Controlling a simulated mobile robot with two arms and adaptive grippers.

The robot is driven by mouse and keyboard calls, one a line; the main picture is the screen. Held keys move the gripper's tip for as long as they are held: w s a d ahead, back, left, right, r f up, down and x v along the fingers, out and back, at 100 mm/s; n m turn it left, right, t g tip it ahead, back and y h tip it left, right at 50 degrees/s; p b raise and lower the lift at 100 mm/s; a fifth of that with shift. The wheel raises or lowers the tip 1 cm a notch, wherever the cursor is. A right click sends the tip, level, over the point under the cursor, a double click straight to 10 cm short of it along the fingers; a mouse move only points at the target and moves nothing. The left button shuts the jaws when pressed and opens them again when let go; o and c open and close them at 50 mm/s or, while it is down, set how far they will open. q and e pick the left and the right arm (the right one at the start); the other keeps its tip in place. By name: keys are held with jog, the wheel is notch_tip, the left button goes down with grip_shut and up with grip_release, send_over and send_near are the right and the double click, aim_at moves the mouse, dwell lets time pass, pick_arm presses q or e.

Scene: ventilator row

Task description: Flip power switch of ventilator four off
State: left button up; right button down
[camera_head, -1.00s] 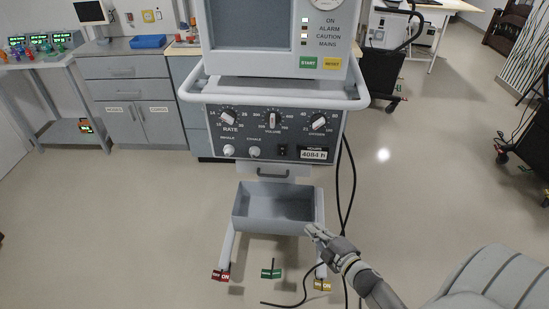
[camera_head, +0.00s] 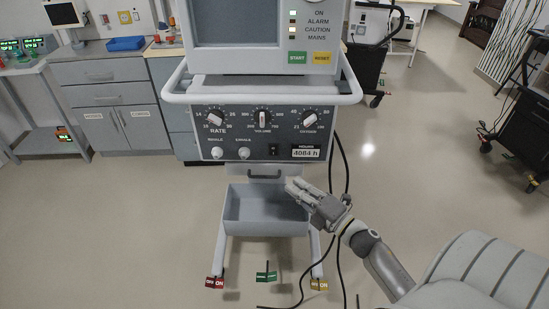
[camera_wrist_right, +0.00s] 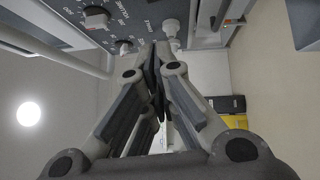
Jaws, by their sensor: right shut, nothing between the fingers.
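A ventilator (camera_head: 262,85) stands in front of me; I see no number on it. Its dark control panel (camera_head: 232,134) carries dials, two small white knobs and an hours counter (camera_head: 306,153) reading 4084 h. The small black power switch (camera_head: 273,149) sits left of the counter; its position is too small to tell. My right gripper (camera_head: 290,184) is shut and empty, below the panel and apart from it, in front of the tray's right side. In the right wrist view its closed fingers (camera_wrist_right: 158,52) point toward the panel (camera_wrist_right: 75,12); I cannot make out the switch there. My left gripper is not in view.
A grey open tray (camera_head: 232,218) hangs under the panel, with a drawer handle (camera_head: 265,176) above it. A white rail (camera_head: 172,98) juts out around the ventilator. Black cables hang at the right. Red, green and yellow pedals (camera_head: 266,277) are at floor level.

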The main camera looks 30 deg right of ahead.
aim_at(273, 150)
jog(key=shift+w+d+r+p, duration=0.1)
jog(key=shift+w+r+p, duration=0.15)
jog(key=shift+w, duration=1.8)
jog(key=shift+w+d+r+p, duration=0.1)
jog(key=shift+w+r+p, duration=0.2)
jog(key=shift+w, duration=1.75)
jog(key=shift+w+d+r+p, duration=0.1)
jog(key=shift+w+p, duration=0.25)
jog(key=shift+w, duration=1.7)
jog(key=shift+w+d+r+g+p, duration=0.15)
jog(key=shift+w+r+g+p, duration=0.25)
jog(key=shift+p, duration=0.85)
jog(key=shift+s+f+b, duration=0.2)
jog(key=shift+f+b, duration=0.05)
jog(key=shift+b, duration=0.15)
